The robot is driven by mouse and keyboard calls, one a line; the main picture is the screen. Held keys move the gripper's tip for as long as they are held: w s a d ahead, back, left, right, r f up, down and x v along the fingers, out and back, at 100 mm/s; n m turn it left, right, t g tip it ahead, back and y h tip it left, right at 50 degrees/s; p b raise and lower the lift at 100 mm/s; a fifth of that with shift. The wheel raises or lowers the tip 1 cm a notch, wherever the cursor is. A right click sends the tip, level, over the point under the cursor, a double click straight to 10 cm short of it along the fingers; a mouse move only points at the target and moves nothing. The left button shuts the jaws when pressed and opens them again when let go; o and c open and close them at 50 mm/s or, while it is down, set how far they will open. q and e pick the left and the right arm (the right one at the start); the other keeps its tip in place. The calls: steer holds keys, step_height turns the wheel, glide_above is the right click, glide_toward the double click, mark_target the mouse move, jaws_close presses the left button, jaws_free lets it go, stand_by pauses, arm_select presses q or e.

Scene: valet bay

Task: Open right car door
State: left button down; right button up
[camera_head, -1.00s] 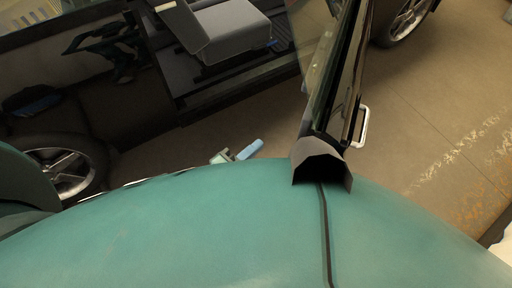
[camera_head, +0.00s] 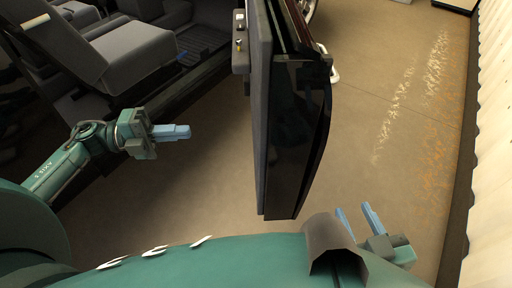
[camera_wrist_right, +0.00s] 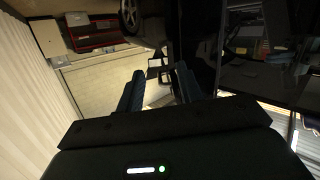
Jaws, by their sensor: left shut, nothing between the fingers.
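The dark car door (camera_head: 292,140) stands swung out from the car body, seen nearly edge-on in the middle of the head view. Its pale outer handle (camera_head: 333,72) shows on its right side. My left gripper (camera_head: 186,131) is shut and empty, in the doorway space left of the door and apart from it. My right gripper (camera_head: 357,213) is open and empty, low on the outer side of the door and apart from it. Its two spread fingers also show in the right wrist view (camera_wrist_right: 158,88).
The car's grey seat (camera_head: 135,55) and dark interior lie left of the door. A pale corrugated wall (camera_head: 490,130) runs along the right side. The floor (camera_head: 400,130) between door and wall is clear, with worn orange and white markings.

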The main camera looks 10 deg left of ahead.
arm_select(q)
steer(key=x, duration=1.4)
steer(key=shift+f+m+b, duration=0.2)
steer(key=shift+m+b, duration=0.1)
steer(key=shift+b, duration=0.1)
arm_select(e)
steer(key=shift+a+t, duration=0.15)
steer(key=shift+t, duration=0.15)
arm_select(q)
steer(key=shift+s, duration=0.1)
